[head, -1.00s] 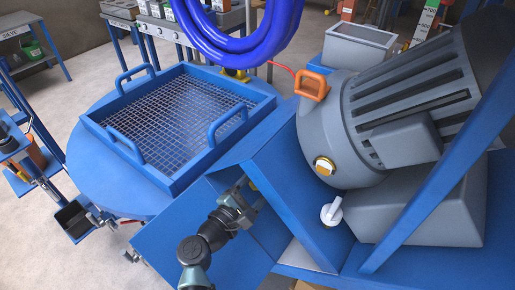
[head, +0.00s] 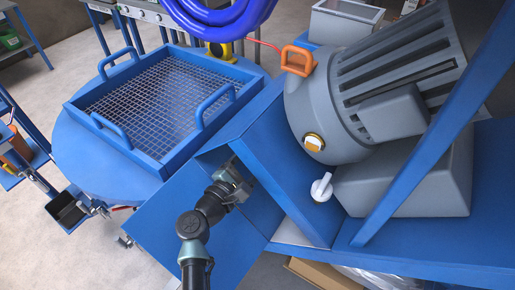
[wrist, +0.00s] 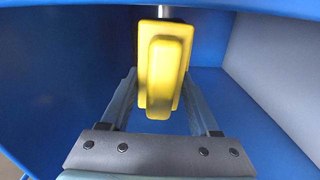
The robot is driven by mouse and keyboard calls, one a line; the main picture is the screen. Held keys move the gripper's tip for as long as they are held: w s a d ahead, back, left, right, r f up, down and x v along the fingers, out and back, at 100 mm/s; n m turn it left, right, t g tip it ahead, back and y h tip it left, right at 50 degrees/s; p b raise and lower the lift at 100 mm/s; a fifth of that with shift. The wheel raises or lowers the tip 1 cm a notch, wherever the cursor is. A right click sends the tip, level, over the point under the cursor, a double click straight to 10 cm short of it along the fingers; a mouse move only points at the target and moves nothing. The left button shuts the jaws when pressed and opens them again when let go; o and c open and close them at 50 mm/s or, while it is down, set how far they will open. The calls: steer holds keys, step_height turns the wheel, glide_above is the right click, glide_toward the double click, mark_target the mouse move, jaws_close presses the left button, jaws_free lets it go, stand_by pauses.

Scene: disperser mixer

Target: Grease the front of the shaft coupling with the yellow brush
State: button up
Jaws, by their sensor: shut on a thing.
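The yellow brush (wrist: 160,75) shows in the wrist view as a yellow block with a raised handle bar. My gripper (wrist: 160,82) is shut on it, one grey finger on each side. A short bright metal cylinder (wrist: 165,12) shows just beyond the brush's far end; I cannot tell whether it is part of the brush or the shaft. In the head view my gripper (head: 240,182) reaches into the open blue housing (head: 262,205) below the motor. The brush is hidden there. I cannot make out the shaft coupling or any grease on it.
Blue housing walls (wrist: 55,75) enclose my gripper, with a grey wall (wrist: 280,65) at right. The grey motor (head: 370,100) stands above right. A blue tray with wire mesh (head: 165,100) lies left, and a blue hose coil (head: 220,15) hangs above. A cardboard box (head: 325,275) sits below.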

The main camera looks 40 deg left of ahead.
steer(key=shift+w+b, duration=0.35)
steer(key=shift+w, duration=0.5)
steer(key=shift+r, duration=0.1)
steer(key=shift+s+d+r+p, duration=0.1)
steer(key=shift+d+r+p, duration=0.9)
steer(key=shift+r+p, duration=0.1)
steer(key=f+b, duration=0.1)
steer(key=a+f+b, duration=0.1)
steer(key=b, duration=0.1)
steer(key=shift+a+f, duration=0.15)
steer(key=shift+a, duration=0.15)
steer(key=shift+a+f+b, duration=0.15)
steer(key=shift+a+b, duration=0.15)
steer(key=shift+b, duration=0.05)
